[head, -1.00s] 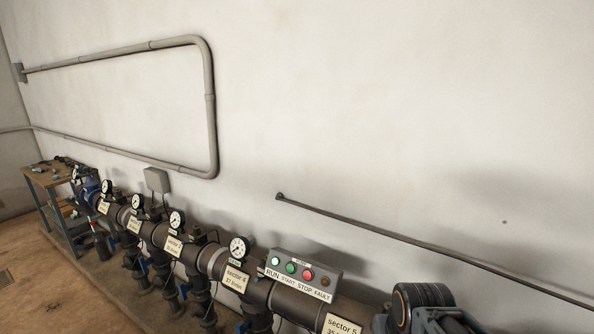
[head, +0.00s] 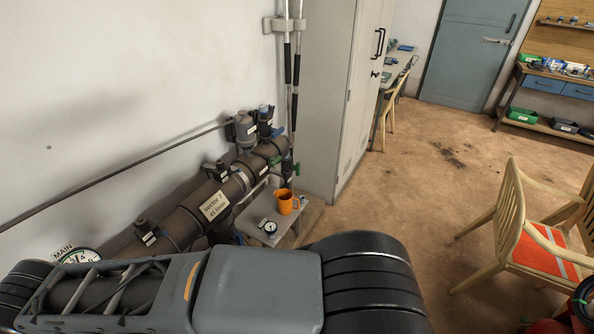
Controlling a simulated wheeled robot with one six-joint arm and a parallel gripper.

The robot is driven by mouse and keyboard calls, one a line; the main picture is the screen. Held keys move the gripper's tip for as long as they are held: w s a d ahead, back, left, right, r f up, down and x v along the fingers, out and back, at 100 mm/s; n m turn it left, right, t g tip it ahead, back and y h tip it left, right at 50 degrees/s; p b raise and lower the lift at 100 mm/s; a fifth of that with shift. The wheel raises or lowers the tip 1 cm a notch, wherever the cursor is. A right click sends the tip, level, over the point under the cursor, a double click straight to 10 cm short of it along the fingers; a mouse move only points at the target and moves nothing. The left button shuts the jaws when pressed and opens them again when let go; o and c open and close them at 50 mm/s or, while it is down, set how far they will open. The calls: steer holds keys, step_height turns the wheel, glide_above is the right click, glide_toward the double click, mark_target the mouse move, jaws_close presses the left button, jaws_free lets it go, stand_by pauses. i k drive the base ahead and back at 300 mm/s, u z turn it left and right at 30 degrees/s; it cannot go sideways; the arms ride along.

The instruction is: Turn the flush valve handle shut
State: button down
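The dark manifold pipe (head: 182,224) runs along the wall, with a sector label (head: 214,206) on it. At its far end, near the cabinet, are fittings with green and blue parts (head: 287,168). They are small, and I cannot tell for sure which one is the flush valve handle or how it is turned. My gripper is out of view. My own arm links fill the bottom of the picture and hide the near part of the pipe.
An orange jug (head: 285,202) and a small gauge (head: 270,229) sit on a grey stand beside the pipe end. A tall grey cabinet (head: 322,95) stands just beyond. A wooden chair (head: 508,225) is at right. Open brown floor (head: 420,185) lies between.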

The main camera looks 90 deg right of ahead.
mark_target(297, 168)
steer(key=k, duration=0.25)
steer(key=u, duration=1.45)
steer(key=i, duration=0.75)
steer(key=z, duration=4.65)
steer(key=i, duration=0.5)
steer(key=z, duration=0.25)
steer(key=k, duration=0.25)
steer(key=z, duration=2.35)
steer(key=i, duration=0.15)
steer(key=u, duration=1.35)
steer(key=i, duration=1.65)
steer(key=u, duration=0.35)
